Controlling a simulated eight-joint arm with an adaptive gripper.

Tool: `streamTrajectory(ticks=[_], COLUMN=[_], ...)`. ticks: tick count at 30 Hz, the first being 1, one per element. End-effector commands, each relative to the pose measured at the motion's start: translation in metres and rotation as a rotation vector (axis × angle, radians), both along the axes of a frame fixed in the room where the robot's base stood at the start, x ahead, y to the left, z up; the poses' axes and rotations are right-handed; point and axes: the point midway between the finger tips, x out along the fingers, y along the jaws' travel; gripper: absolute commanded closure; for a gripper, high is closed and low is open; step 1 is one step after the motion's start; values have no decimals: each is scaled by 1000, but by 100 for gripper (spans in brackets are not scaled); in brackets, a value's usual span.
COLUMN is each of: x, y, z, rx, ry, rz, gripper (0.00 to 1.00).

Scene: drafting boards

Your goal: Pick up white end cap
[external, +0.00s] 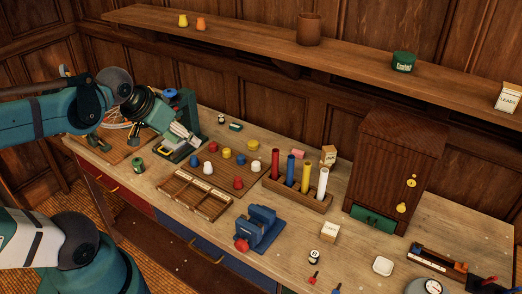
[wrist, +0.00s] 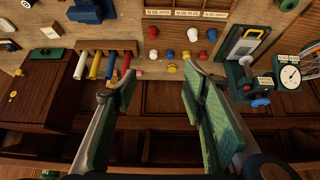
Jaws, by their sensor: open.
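Two white end caps stand on the drafting board among red, blue and yellow caps. One white end cap (external: 208,167) is at the board's front left, near the divided tray. The other white end cap (external: 255,167) is at the right, near the tube rack. The front-left one also shows in the wrist view (wrist: 192,34), beyond the fingertips. My gripper (external: 187,134) is open and empty, above and to the left of the caps. In the wrist view its green-padded fingers (wrist: 160,82) are spread wide with nothing between them.
A wooden divided tray (external: 193,195) lies in front of the caps. A rack holds red, blue, yellow and white tubes (external: 322,184) to the right. A blue vise (external: 260,229) stands at the front. A cabinet (external: 392,165) and wall shelf (external: 260,38) stand behind.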

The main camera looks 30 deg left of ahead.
Motion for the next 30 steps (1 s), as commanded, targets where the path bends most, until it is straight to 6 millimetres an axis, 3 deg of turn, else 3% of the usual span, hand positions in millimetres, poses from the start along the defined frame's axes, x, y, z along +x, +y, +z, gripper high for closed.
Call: streamTrajectory(ticks=[13,30], x=[16,80], y=[-1,-5], z=[1,-7], rx=[-54,-247], ry=[29,146], rz=[71,361], gripper=[58,58])
